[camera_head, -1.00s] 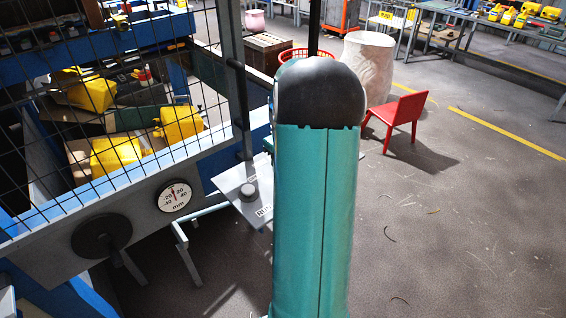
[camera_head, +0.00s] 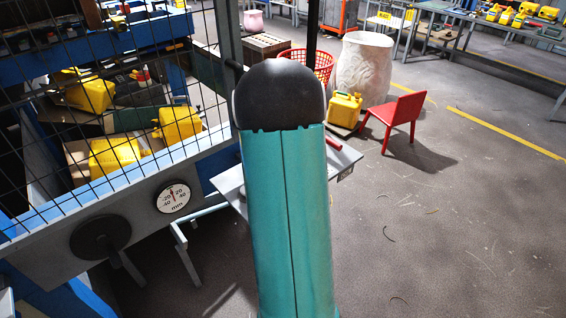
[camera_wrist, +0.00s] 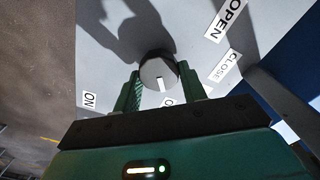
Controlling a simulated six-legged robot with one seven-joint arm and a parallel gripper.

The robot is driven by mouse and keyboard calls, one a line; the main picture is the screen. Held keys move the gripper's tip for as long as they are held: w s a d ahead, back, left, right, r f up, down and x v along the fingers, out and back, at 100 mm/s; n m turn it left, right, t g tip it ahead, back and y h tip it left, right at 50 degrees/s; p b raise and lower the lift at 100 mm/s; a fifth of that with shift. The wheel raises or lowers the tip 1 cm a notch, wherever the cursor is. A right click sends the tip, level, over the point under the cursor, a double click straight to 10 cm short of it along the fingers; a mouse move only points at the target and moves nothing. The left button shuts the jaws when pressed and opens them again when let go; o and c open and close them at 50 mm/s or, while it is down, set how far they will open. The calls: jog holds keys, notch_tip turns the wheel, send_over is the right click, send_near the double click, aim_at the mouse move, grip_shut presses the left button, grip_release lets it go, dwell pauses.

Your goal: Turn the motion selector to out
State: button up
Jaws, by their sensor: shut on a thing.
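The selector, a round grey knob (camera_wrist: 157,69) with a white mark, sits on a pale panel (camera_wrist: 110,50) in the wrist view. The mark points down in the picture, toward my gripper's body. My gripper (camera_wrist: 160,80) is shut on the knob, one green finger on each side. A short label (camera_wrist: 90,100), seemingly ON, lies left of it. Another label (camera_wrist: 168,102), starting with O, is mostly hidden below the knob. In the head view my arm hides the knob.
A red handle (camera_head: 333,144) shows right of my arm by the panel (camera_head: 232,183). A mesh guard (camera_head: 110,80) and a dial gauge (camera_head: 173,196) stand left. A yellow jerry can (camera_head: 344,109) and a red chair (camera_head: 394,118) stand behind.

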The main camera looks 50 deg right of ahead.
jog(key=shift+m, duration=0.6)
jog(key=o, duration=1)
jog(key=shift+s+a+r, duration=0.1)
jog(key=shift+c, duration=0.2)
notch_tip(320, 180, up, 14)
jog(key=shift+f, duration=0.2)
